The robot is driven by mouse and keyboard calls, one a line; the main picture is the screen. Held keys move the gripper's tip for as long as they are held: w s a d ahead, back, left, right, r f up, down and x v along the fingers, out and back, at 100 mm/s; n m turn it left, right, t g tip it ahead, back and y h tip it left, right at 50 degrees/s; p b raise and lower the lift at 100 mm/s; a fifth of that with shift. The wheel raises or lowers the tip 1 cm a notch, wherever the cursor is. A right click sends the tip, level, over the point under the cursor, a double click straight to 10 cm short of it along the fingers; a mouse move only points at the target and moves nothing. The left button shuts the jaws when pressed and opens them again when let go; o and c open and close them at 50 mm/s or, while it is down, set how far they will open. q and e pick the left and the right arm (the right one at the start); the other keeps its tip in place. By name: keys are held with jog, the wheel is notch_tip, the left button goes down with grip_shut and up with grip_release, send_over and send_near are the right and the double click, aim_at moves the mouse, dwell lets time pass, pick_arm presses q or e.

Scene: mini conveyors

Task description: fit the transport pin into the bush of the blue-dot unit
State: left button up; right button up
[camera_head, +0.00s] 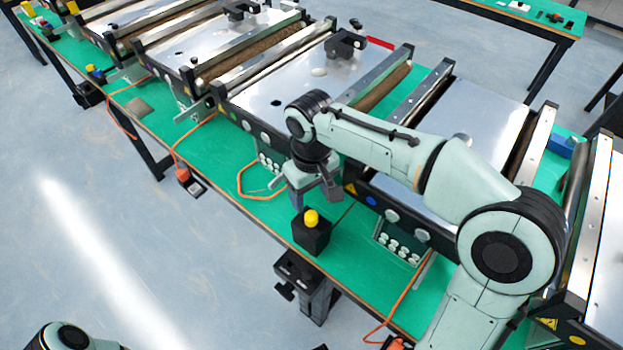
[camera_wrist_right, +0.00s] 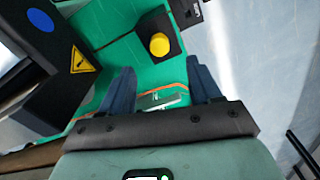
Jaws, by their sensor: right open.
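The yellow round head (camera_head: 311,218) of what looks like the transport pin stands upright in a black block (camera_head: 312,238) near the table's front edge. The head also shows in the right wrist view (camera_wrist_right: 160,44); any shaft is hidden. The blue-dot unit (camera_head: 475,115) is the conveyor behind my right arm, with a blue dot (camera_head: 371,201) on its front side; the dot shows at the upper left of the wrist view (camera_wrist_right: 40,20). I cannot make out its bush. My right gripper (camera_head: 313,199) is open and empty, just behind and above the block. My left gripper is out of view.
A green table (camera_head: 260,208) carries several conveyors in a row. Another conveyor (camera_head: 300,85) stands to the left of the blue-dot unit. Orange cables (camera_head: 243,180) run along the front edge. A black clamp (camera_head: 298,270) sticks out at the edge below the block.

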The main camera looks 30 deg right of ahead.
aim_at(311, 216)
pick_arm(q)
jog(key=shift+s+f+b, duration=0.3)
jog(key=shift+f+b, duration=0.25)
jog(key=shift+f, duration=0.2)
pick_arm(e)
notch_tip(311, 216, down, 9)
jog(key=shift+w+r, duration=0.1)
jog(key=shift+r, duration=0.05)
grip_shut()
jog(key=shift+r+p, duration=2.15)
jog(key=shift+r, duration=1.15)
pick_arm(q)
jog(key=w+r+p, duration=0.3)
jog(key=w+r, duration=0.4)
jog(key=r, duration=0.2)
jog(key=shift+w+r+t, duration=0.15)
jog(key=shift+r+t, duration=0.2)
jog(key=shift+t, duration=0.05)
pick_arm(e)
notch_tip(311, 216, up, 6)
